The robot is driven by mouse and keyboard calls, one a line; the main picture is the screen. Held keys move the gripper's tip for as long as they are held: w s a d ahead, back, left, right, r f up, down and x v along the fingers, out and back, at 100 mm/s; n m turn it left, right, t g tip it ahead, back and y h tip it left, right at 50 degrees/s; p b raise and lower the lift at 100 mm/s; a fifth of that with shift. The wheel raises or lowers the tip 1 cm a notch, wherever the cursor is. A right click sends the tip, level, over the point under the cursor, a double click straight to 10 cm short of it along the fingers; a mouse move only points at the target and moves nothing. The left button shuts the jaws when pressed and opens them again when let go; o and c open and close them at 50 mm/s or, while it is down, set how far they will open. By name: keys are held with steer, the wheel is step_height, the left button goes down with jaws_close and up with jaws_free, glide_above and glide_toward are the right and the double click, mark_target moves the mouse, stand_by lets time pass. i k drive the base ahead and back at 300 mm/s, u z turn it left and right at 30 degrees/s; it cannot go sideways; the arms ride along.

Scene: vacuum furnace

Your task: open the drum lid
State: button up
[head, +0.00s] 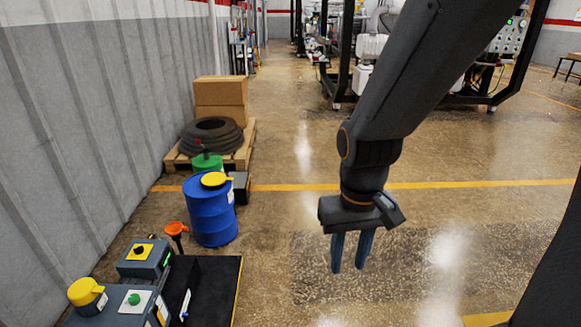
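A blue drum (211,215) stands upright on the floor left of centre, close to the grey wall. A yellow lid (214,180) sits on its top, towards the right side, and looks closed. My gripper (349,268) hangs over the open floor to the right of the drum, well apart from it. Its two dark fingers point down with a gap between them, and nothing is held.
An orange funnel (176,229) and grey control boxes (118,309) stand front left by a dark platform (222,283). A green container (207,163), black tires (212,138) and cardboard boxes (220,98) on a pallet stand behind the drum. The centre floor is clear.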

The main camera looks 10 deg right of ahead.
mark_target(213, 179)
steer(key=z, duration=0.3)
steer(key=i, duration=2.2)
steer(key=u, duration=0.65)
